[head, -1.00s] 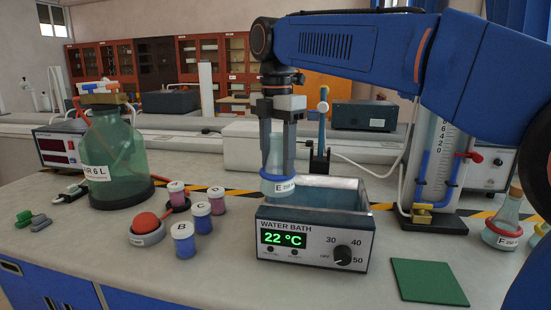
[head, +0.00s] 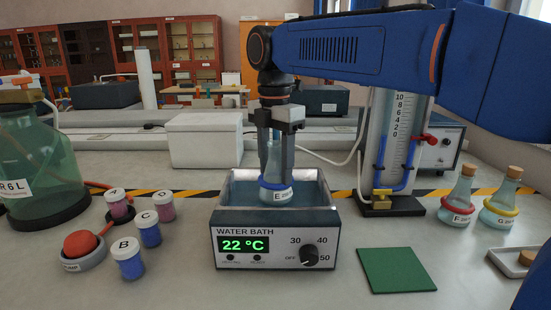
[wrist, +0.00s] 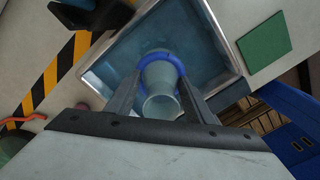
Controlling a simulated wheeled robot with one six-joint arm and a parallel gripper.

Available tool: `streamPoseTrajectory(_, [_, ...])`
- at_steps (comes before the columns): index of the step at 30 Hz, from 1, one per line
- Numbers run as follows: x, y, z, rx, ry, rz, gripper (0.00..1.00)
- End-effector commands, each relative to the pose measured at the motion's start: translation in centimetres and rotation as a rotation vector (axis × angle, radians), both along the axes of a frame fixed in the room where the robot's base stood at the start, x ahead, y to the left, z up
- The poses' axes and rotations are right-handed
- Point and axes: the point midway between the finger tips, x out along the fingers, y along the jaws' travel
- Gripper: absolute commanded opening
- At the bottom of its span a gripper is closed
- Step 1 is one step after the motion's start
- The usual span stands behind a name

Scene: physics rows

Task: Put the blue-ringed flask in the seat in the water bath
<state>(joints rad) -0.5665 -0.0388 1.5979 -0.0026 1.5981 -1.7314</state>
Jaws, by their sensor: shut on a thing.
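The blue-ringed flask (head: 276,186), labelled E, is upright in my gripper (head: 277,150), whose fingers are shut on its neck. The flask is over the open basin of the water bath (head: 275,244), with its lower part just below the rim level in the head view. In the wrist view the flask (wrist: 160,80) shows its open mouth and blue ring between my gripper fingers (wrist: 155,100), with the blue basin (wrist: 200,40) around it. The seat is hidden; I cannot tell whether the flask touches the bottom. The bath display reads 22 °C.
Several lidded jars (head: 128,258) and a red-topped pump (head: 82,250) stand left of the bath. A green mat (head: 397,270) lies to the right. A red-ringed flask (head: 458,200) and a yellow-ringed flask (head: 502,202) stand farther right, near a glass column stand (head: 392,205).

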Motion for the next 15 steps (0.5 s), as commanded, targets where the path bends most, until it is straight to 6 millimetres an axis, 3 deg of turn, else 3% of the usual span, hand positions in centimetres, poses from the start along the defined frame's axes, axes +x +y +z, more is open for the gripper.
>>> streamPoseTrajectory(15, [0.0,0.0,-4.1,-0.001,0.001,0.0,0.07])
